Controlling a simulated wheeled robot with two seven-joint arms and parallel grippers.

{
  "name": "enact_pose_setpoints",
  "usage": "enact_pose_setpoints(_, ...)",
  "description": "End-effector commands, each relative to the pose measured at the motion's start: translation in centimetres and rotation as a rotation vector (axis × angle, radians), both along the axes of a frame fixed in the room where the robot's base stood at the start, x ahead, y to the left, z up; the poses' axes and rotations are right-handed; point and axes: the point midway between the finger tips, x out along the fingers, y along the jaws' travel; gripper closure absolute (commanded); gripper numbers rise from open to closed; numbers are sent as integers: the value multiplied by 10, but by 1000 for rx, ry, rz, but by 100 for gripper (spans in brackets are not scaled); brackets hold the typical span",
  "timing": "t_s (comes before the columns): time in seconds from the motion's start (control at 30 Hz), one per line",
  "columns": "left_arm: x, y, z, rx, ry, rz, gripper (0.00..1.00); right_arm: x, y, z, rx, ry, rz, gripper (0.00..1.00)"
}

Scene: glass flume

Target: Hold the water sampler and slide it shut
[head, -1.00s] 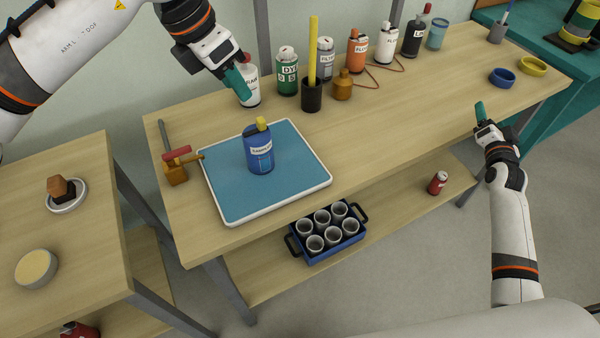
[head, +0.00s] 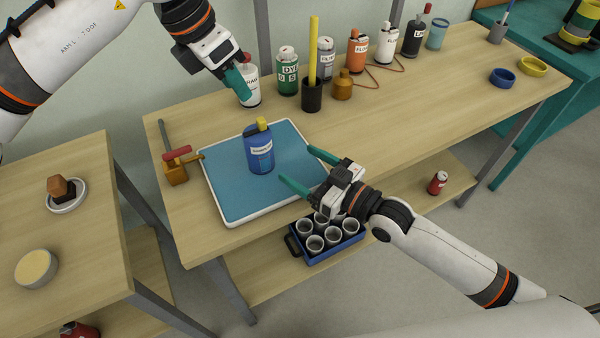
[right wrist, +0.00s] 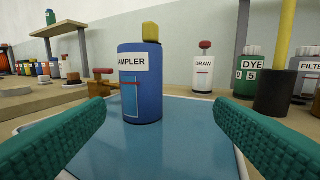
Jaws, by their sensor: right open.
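The water sampler (head: 259,152) is a blue cylinder with a white label and a yellow top piece. It stands upright on the blue mat of a white-rimmed tray (head: 236,205). In the right wrist view the sampler (right wrist: 140,92) stands ahead, between the two fingers and apart from them. My right gripper (head: 302,168) is open and empty, its teal fingers pointing at the sampler from the right. My left gripper (head: 241,80) is above the back of the table, by a white bottle; whether its fingers are apart is unclear.
A white bottle with a red top (head: 252,92), a green DYE bottle (head: 288,75) and several other bottles line the back. A brass piece with a red handle (head: 177,172) is left of the tray. A blue crate of cups (head: 341,247) sits on the lower shelf.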

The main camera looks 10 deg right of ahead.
Motion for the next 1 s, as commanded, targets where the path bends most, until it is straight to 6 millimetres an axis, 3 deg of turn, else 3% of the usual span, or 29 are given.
enact_pose_setpoints(0.1,0,0,0,0,0,0,64,-12,12,-1,-6,0,37,23)
enact_pose_setpoints(0.23,0,0,0,0,0,0,64,-10,21,-1,-5,-2,45,23)
enact_pose_setpoints(0.7,0,0,0,0,0,0,64,50,80,-1,-5,-1,44,23)
enact_pose_setpoints(1.0,0,0,0,0,0,0,64,69,98,-2,-7,0,44,23)
